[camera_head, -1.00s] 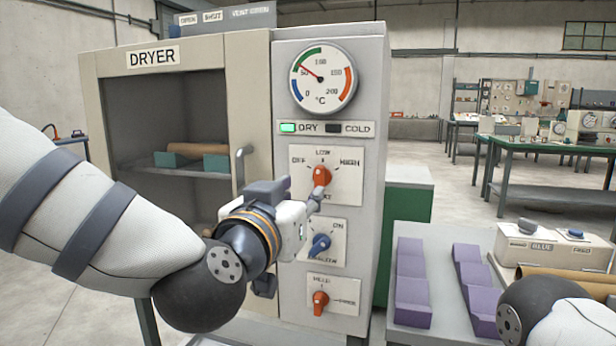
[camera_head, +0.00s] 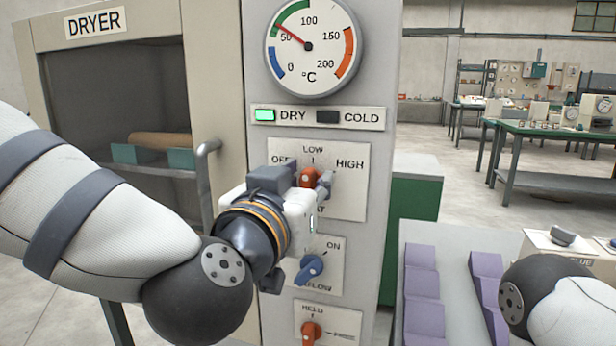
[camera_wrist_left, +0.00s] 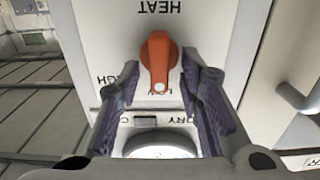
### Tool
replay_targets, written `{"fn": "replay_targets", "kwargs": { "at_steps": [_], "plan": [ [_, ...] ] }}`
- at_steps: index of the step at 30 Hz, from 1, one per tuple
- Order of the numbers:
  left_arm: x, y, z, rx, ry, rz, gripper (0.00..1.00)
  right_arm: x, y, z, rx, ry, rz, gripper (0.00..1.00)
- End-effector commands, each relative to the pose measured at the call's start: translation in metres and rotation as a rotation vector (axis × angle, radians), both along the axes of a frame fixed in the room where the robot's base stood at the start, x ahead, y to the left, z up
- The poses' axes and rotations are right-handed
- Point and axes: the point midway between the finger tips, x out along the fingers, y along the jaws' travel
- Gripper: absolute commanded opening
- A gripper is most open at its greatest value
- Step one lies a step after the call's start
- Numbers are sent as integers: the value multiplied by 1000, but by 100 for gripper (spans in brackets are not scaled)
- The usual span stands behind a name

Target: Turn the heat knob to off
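The orange heat knob (camera_head: 309,178) sits on its white plate (camera_head: 345,190), marked OFF, LOW and HIGH, on the dryer's front panel. In the left wrist view, which is upside down, the knob (camera_wrist_left: 158,62) has its white-marked end at LOW. My left gripper (camera_head: 312,186) is at the knob and partly hides it and the lettering. In the left wrist view its two purple-grey fingers (camera_wrist_left: 160,72) are spread on either side of the knob, with a gap visible on both sides. My right gripper is out of view; only part of my right arm shows.
Below are a blue knob (camera_head: 310,268) and another orange knob (camera_head: 311,332). The dial (camera_head: 330,62) reads about 50; the DRY lamp (camera_head: 265,115) is green. The door handle (camera_head: 205,175) stands left of my gripper. Purple blocks (camera_head: 421,285) lie on a table at right.

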Motion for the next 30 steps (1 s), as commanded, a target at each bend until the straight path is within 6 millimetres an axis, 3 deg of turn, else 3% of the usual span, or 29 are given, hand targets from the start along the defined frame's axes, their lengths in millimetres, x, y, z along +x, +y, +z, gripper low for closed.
{"fn": "replay_targets", "kwargs": {
  "at_steps": [3, 8, 20, 30],
  "plan": [
    [0, 0, 0, 0, 0, 0, 33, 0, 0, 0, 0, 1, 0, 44],
    [0, 0, 0, 0, 0, 0, 0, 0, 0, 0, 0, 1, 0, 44],
    [1, 1, 0, -37, 12, 0, 0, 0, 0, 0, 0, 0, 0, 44],
    [2, 3, -1, -264, 86, 1, 0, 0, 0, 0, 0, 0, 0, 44]
  ]
}}
